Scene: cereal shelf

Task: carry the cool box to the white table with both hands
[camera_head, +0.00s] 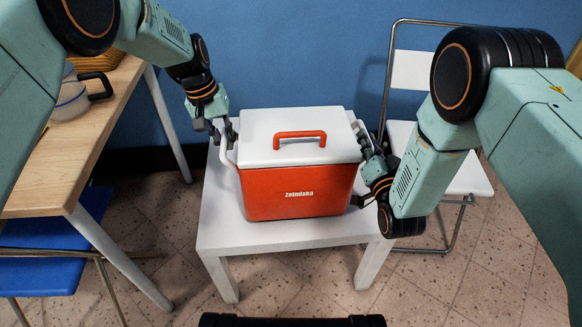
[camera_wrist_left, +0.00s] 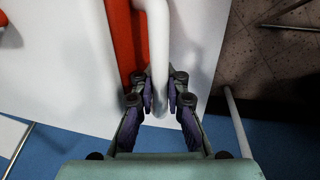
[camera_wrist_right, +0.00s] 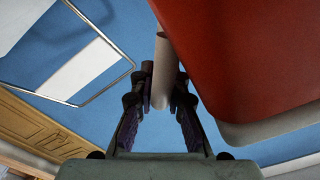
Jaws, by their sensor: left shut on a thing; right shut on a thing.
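The cool box (camera_head: 297,189) is orange-red with a white lid and an orange lid handle. In the head view it is upright on or just over the white table (camera_head: 222,232); I cannot tell if its base touches. My left gripper (camera_head: 229,137) is shut on the white side handle at the box's left; the left wrist view shows this handle (camera_wrist_left: 159,45) between the fingers. My right gripper (camera_head: 367,158) is at the box's right side, shut on the other white side handle, which shows between the fingers in the right wrist view (camera_wrist_right: 163,70).
A white folding chair (camera_head: 468,178) stands behind on the right, close to my right arm. The blue wall is behind. Speckled tiled floor is clear in front.

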